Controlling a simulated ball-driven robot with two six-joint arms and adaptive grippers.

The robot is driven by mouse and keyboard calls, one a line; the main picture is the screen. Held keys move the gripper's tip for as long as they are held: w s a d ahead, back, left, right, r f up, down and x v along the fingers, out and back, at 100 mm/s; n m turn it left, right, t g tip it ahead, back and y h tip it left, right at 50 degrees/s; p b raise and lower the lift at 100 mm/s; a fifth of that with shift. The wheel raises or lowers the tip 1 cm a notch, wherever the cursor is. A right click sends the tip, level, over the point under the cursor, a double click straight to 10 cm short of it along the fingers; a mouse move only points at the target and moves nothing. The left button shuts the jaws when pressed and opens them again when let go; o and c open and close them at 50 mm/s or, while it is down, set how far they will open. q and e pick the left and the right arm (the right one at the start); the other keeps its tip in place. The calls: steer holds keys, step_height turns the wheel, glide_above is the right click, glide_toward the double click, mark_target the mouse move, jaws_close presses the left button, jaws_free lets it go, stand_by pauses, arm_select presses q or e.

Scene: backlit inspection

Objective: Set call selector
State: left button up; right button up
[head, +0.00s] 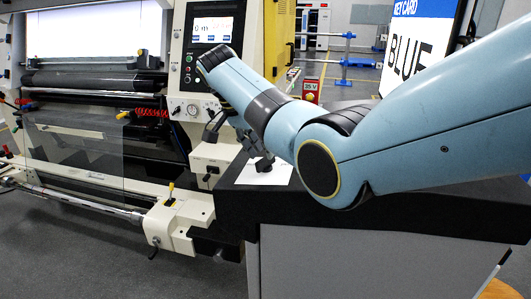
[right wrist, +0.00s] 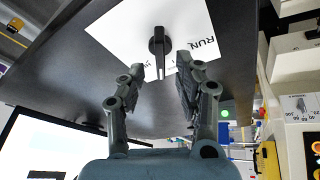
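The call selector is a black knob with a long bar handle (right wrist: 159,48) on a white label plate (right wrist: 125,32), seen in the right wrist view. The word RUN is legible on the plate's right side; other lettering is partly hidden behind a fingertip. The bar's long end points down the picture, towards my gripper. My right gripper (right wrist: 161,64) is open, its fingers on either side of the bar's lower end, with visible gaps. In the head view the plate (head: 272,177) lies on the dark counter, partly behind my right arm. My left gripper is in neither view.
The dark counter (head: 330,212) surrounds the plate. A sign reading KEY CARD BLUE (head: 411,45) stands at upper right. A cream machine with a lit screen (head: 213,28) and rollers stands at left. Grey floor (head: 90,245) is clear at lower left.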

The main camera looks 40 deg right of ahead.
mark_target(265, 157)
steer(key=x, duration=0.3)
steer(key=shift+a, duration=0.1)
steer(key=shift+f, duration=0.15)
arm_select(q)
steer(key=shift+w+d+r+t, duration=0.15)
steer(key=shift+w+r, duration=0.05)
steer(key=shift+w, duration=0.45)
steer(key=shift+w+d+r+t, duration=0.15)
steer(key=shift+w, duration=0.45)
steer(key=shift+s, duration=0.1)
arm_select(e)
steer(key=shift+c, duration=0.4)
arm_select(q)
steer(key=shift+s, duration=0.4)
arm_select(e)
jaws_close()
